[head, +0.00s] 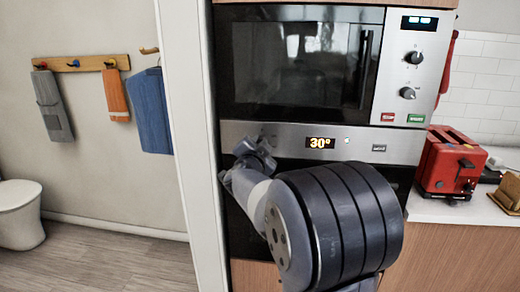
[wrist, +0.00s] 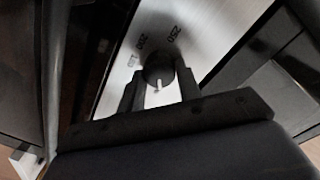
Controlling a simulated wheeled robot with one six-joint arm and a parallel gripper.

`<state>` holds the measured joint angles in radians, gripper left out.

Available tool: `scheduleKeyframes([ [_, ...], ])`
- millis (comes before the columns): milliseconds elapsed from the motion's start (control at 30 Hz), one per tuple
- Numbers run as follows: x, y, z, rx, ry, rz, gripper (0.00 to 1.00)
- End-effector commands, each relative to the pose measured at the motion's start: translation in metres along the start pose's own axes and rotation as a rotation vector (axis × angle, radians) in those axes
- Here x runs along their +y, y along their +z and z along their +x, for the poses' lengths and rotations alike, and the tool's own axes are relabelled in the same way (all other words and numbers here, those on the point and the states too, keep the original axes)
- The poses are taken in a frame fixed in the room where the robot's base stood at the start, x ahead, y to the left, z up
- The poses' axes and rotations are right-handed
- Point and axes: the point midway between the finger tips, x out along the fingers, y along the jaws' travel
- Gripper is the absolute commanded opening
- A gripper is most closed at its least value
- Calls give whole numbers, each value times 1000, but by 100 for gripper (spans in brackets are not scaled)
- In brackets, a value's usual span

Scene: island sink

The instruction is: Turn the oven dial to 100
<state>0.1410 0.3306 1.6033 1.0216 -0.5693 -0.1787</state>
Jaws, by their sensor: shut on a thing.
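The oven's control panel (head: 400,145) is a silver strip below the microwave. Its orange display (head: 320,143) reads 30°. My gripper (head: 262,140) is at the left end of this panel, and my arm hides much of the oven below. In the wrist view, the dark round oven dial (wrist: 158,68) with a pale pointer mark sits between the two fingers of my gripper (wrist: 160,88). The fingers are shut on the dial. Printed numbers, among them 200 and 250, show around it. In the head view the dial is hidden behind my gripper.
The microwave (head: 295,62) with its two knobs is just above the panel. A red toaster (head: 450,162) stands on the counter at right. A white door frame (head: 187,130) rises close to the left of my gripper. Open floor (head: 100,262) lies further left.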

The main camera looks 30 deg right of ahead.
Motion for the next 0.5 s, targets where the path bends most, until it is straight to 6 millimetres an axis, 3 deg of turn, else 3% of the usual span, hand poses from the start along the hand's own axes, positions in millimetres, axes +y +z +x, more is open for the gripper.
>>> scheduleKeyframes([
  [500,0,0,0,-5,0,79,10],
])
